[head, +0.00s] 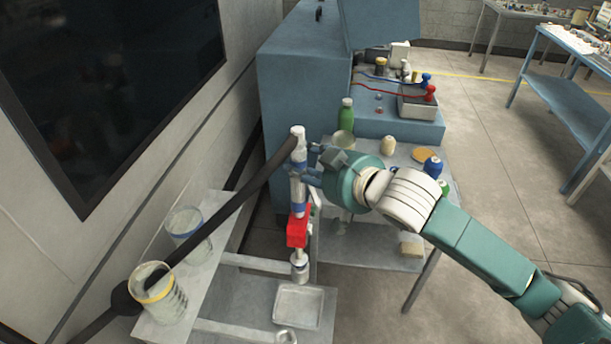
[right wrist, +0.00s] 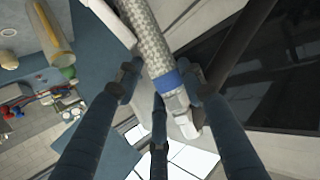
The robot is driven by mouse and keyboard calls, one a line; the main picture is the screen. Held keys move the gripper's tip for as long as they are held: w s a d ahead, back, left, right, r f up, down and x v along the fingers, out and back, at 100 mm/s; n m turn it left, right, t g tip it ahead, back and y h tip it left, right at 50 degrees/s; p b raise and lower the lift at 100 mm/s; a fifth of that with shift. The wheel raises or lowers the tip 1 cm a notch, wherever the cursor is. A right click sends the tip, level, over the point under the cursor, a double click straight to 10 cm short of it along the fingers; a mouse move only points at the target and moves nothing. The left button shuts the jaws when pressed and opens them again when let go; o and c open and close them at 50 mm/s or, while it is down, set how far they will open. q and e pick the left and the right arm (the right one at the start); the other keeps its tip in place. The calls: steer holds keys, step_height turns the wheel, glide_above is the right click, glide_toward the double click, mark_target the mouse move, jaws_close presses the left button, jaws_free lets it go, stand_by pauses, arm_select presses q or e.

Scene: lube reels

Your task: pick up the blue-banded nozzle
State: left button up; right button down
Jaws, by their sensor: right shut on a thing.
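The blue-banded nozzle (head: 298,188) stands near upright in the head view, with a pale upper body and a blue band. A red block (head: 297,232) and a metal end (head: 300,266) are below the band. My right gripper (head: 306,174) is shut on the nozzle from the right, just above the blue band. In the right wrist view the nozzle (right wrist: 152,42) shows a knurled grey barrel and a blue band, between the fingers of my right gripper (right wrist: 160,88). The fingers hide part of its sides. My left gripper is not in view.
A dark bar (head: 205,220) slants from lower left up to the nozzle. Two glass jars (head: 158,295) stand on a pale ledge at left. A small tray (head: 298,306) is below the nozzle. A side table (head: 370,258) and a blue cabinet (head: 290,90) stand behind.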

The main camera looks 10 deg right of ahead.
step_height(320, 180, up, 17)
steer(key=b, duration=0.1)
stand_by(0.5)
